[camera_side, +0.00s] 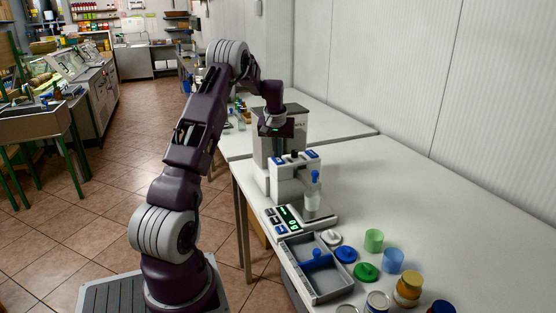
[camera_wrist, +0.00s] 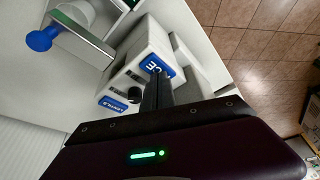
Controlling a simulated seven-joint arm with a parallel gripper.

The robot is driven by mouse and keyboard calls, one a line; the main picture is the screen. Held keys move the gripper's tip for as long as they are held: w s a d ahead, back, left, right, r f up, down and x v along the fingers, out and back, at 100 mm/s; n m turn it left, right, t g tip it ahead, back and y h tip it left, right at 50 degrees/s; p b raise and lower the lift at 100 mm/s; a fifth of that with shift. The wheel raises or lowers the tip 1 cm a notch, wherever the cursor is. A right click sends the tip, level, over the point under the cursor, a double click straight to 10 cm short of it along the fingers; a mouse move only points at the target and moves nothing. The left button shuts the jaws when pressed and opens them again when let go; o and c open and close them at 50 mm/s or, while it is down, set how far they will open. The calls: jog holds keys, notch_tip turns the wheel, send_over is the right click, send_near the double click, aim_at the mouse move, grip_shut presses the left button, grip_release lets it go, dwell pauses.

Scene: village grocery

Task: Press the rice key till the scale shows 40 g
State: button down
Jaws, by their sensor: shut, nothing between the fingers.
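A white dispenser (camera_side: 286,181) stands on the counter behind the scale (camera_side: 316,221). The scale's green display (camera_side: 289,217) is lit, but its figures are too small to read surely. A clear cup (camera_side: 312,201) stands on the scale under the dispenser. My gripper (camera_side: 292,153) is shut and empty, pointing down over the dispenser's top. In the wrist view its fingers (camera_wrist: 157,84) partly cover the blue rice label (camera_wrist: 158,67). Whether the fingers touch the rice key, I cannot tell.
A grey tray (camera_side: 335,287) with a blue scoop (camera_side: 316,259) sits in front of the scale. Lids, a green cup (camera_side: 373,240), a blue cup (camera_side: 393,260) and jars (camera_side: 408,289) stand at the right. A grey machine (camera_side: 265,150) stands behind the dispenser.

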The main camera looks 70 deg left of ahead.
jog(key=shift+f, duration=0.3)
jog(key=shift+r, duration=1.15)
